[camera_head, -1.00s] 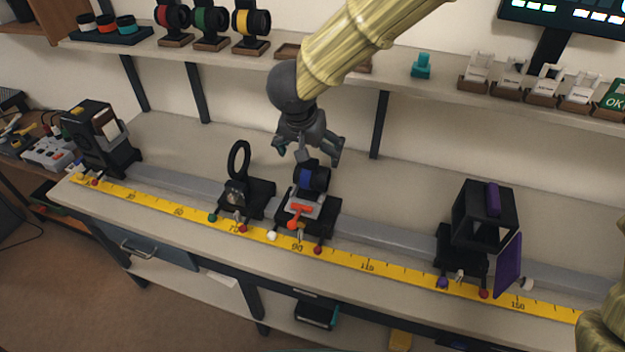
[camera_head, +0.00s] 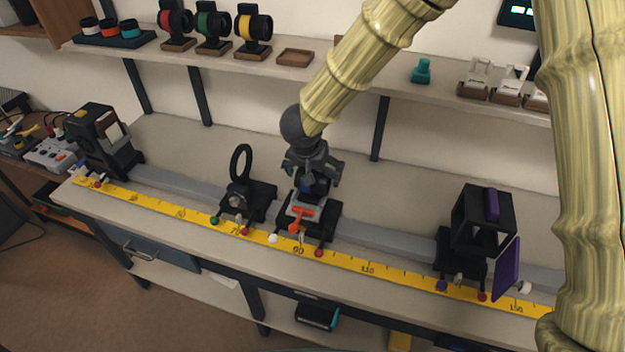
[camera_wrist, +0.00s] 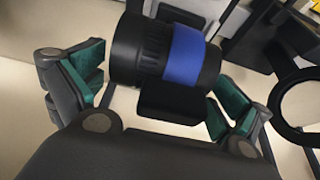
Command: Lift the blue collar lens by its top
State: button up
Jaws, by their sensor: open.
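The blue collar lens (camera_wrist: 185,55) is a black barrel with a blue band, lying on its side in a mount on a carriage (camera_head: 325,215) of the bench rail. In the head view it is mostly hidden by my gripper (camera_head: 313,180), which hangs over it from above. In the wrist view my gripper (camera_wrist: 165,95) is open, with one teal-padded finger left of the lens and one right of it. The lens lies between the fingers, with a gap on the left side. I cannot tell whether the right finger touches it.
A black ring holder (camera_head: 240,165) stands just left of the lens carriage. A box-shaped holder with a purple plate (camera_head: 507,268) is farther right. A yellow scale (camera_head: 190,216) runs along the front. The shelf behind bears red, green and yellow lenses (camera_head: 254,24) and an empty wooden base (camera_head: 295,57).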

jog(key=shift+d+f, duration=0.1)
jog(key=shift+f, duration=0.1)
jog(key=c, duration=1.4)
jog(key=shift+o, duration=0.2)
jog(key=shift+r, duration=0.15)
